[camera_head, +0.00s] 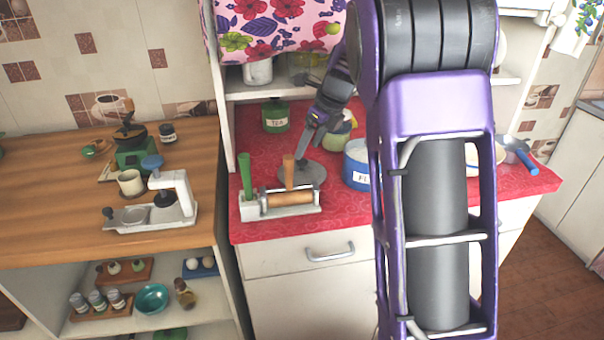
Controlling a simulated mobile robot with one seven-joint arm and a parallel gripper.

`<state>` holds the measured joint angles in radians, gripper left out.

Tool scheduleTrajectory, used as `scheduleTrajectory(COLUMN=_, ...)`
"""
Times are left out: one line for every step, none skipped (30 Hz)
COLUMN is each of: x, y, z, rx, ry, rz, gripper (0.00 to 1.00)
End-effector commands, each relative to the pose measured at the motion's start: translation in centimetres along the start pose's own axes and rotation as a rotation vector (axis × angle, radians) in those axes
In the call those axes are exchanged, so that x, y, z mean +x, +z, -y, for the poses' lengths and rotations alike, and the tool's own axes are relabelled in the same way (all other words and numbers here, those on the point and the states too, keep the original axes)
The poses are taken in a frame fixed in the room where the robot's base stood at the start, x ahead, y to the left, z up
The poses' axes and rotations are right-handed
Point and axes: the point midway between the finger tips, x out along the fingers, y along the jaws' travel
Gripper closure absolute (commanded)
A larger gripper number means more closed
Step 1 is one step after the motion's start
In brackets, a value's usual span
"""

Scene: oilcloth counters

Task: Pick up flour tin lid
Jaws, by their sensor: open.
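A blue tin (355,174) with a white label, partly readable as "FL", stands on the red counter, partly hidden by my arm. Its top looks open with pale contents. A flat grey disc (314,176), which looks like the flour tin lid, lies on the counter left of the tin. My gripper (301,164) points down at the disc, with its fingertips over or at its far left part. It is open and holds nothing I can see. I cannot tell whether the fingers touch the disc. An upright orange-brown handle partly covers the disc's near left side.
A pasta-roller-like device (290,200) with a green handle (245,174) stands in front of the disc. A green "TEA" tin (275,117) stands behind, and a green jar (337,136) stands behind the blue tin. A blue-handled tool (524,158) lies at the right.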

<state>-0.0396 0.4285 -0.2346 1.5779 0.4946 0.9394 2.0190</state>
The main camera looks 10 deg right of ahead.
Motion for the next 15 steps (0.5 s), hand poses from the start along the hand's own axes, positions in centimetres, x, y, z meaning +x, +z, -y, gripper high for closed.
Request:
scheduleTrajectory(x=0.6, y=-0.1, z=0.0, rx=0.0, ry=0.002, rz=-0.002, gripper=0.28)
scheduleTrajectory(x=0.9, y=-0.1, z=0.0, rx=0.0, ry=0.002, rz=-0.002, gripper=0.28)
scheduleTrajectory(x=1.5, y=-0.1, z=-0.1, rx=0.0, ry=0.003, rz=-0.003, gripper=0.28)
scheduleTrajectory(x=2.0, y=-0.1, z=0.0, rx=-0.001, ry=0.003, rz=-0.003, gripper=0.28)
scheduleTrajectory(x=2.4, y=-0.1, z=0.0, rx=-0.001, ry=0.003, rz=-0.003, gripper=0.28)
scheduleTrajectory(x=3.1, y=-0.1, z=0.0, rx=0.0, ry=0.003, rz=-0.003, gripper=0.28)
scheduleTrajectory(x=3.6, y=-0.1, z=0.0, rx=0.0, ry=0.003, rz=-0.003, gripper=0.28)
scheduleTrajectory(x=4.0, y=-0.1, z=0.0, rx=0.0, ry=0.003, rz=-0.003, gripper=0.28)
scheduleTrajectory(x=4.4, y=-0.1, z=0.0, rx=0.0, ry=0.002, rz=-0.002, gripper=0.28)
scheduleTrajectory(x=4.7, y=0.0, z=0.0, rx=0.0, ry=0.001, rz=-0.002, gripper=0.28)
scheduleTrajectory(x=4.9, y=0.0, z=0.0, rx=0.0, ry=0.001, rz=-0.001, gripper=0.28)
scheduleTrajectory(x=5.0, y=0.0, z=0.0, rx=0.0, ry=0.001, rz=-0.001, gripper=0.28)
scheduleTrajectory(x=5.0, y=0.0, z=0.0, rx=0.0, ry=0.001, rz=-0.001, gripper=0.28)
scheduleTrajectory(x=4.9, y=0.0, z=0.0, rx=0.0, ry=0.001, rz=-0.001, gripper=0.28)
scheduleTrajectory(x=4.9, y=0.0, z=0.0, rx=0.0, ry=0.001, rz=-0.001, gripper=0.28)
